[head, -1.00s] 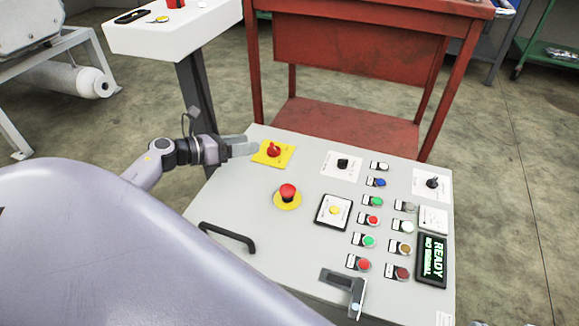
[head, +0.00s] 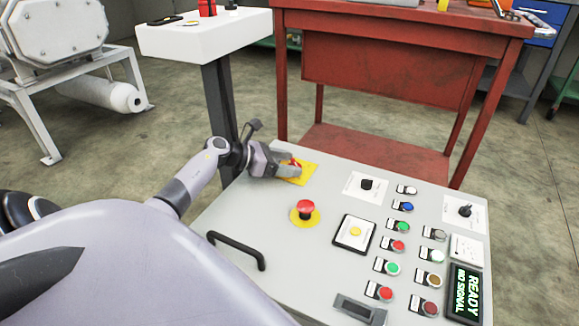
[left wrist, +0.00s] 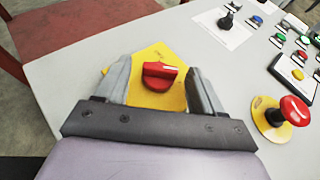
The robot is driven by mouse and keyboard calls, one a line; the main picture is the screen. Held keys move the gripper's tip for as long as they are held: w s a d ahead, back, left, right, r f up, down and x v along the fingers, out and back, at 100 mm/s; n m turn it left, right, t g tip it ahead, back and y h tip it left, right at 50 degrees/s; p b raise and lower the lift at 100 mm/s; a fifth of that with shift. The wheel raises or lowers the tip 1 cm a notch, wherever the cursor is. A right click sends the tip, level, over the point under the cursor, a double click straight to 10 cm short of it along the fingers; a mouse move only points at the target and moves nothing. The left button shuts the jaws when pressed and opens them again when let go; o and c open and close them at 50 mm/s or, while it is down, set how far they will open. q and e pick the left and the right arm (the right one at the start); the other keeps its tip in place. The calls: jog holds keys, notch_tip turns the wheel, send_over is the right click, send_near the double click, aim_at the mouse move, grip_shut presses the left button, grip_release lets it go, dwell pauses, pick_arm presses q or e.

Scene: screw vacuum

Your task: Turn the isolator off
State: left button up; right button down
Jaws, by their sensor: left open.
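The isolator is a red rotary knob (left wrist: 160,76) on a yellow plate (left wrist: 150,60), at the far left corner of the grey control panel. A white mark shows on the knob's edge. In the head view the yellow plate (head: 305,173) is partly covered by my left gripper (head: 291,166). In the left wrist view my left gripper (left wrist: 158,85) is open, with one finger on each side of the knob and visible space between. I cannot tell whether either finger touches it. My right gripper is not in view.
A red mushroom button (head: 305,208) on a yellow disc is near the knob. The grey panel (head: 270,210) also carries a black handle (head: 237,249), several coloured buttons and a display (head: 465,292). A red table (head: 400,70) and a white-topped stand (head: 205,35) are behind.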

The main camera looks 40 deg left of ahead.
pick_arm(q)
jog(key=shift+w+d+f, duration=0.15)
jog(key=shift+w+d, duration=0.05)
jog(key=shift+w, duration=0.15)
jog(key=shift+c, duration=0.3)
jog(key=c, duration=1)
